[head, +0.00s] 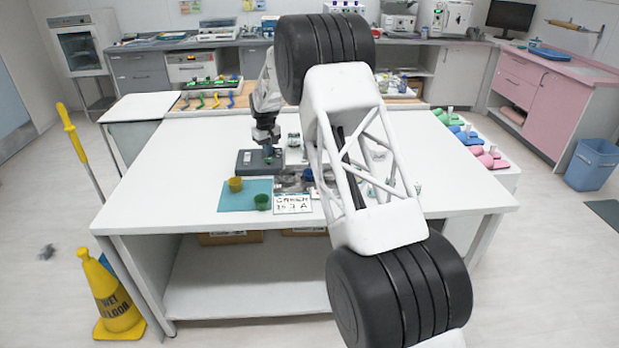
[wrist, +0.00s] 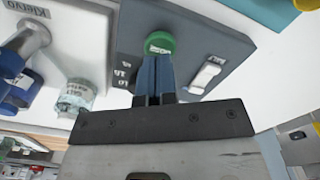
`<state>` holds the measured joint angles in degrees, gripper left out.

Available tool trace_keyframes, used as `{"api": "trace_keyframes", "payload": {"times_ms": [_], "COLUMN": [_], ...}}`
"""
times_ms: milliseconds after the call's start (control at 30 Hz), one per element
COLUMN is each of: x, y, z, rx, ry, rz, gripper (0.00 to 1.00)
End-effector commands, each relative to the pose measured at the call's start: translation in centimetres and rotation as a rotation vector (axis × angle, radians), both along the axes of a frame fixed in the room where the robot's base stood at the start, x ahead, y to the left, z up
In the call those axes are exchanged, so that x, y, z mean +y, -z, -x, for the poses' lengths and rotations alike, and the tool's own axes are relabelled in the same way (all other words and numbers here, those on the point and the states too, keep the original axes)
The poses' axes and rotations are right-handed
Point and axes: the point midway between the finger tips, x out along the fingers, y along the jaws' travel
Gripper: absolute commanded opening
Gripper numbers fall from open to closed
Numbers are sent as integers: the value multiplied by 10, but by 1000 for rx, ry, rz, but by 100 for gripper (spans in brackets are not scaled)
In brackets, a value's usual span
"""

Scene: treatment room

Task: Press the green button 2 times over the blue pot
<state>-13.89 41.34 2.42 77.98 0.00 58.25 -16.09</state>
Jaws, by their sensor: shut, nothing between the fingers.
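A dark grey box (head: 246,168) sits on the white table, left of its middle, and fills the top middle of the wrist view (wrist: 205,35). The round green button (wrist: 160,41) is on its top face, beside a white rocker switch (wrist: 205,75). My gripper (wrist: 154,60) is shut and empty. Its blue fingertips overlap the button's lower edge in the wrist view; I cannot tell whether they touch it. In the head view my gripper (head: 269,151) hangs over the box and hides the button. A small blue thing (head: 308,175) lies to the right; I cannot tell whether it is the blue pot.
A teal mat (head: 228,204) in front of the box carries a yellow pot (head: 235,184) and a green pot (head: 262,202).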

Motion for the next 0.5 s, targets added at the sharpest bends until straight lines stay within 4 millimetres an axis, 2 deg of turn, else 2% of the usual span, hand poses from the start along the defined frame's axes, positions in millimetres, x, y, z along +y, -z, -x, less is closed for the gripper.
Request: {"api": "trace_keyframes", "payload": {"times_ms": [500], "x": [0], "y": [13], "z": [0], "rx": [0], "ry": [0], "rz": [0], "gripper": [0]}}
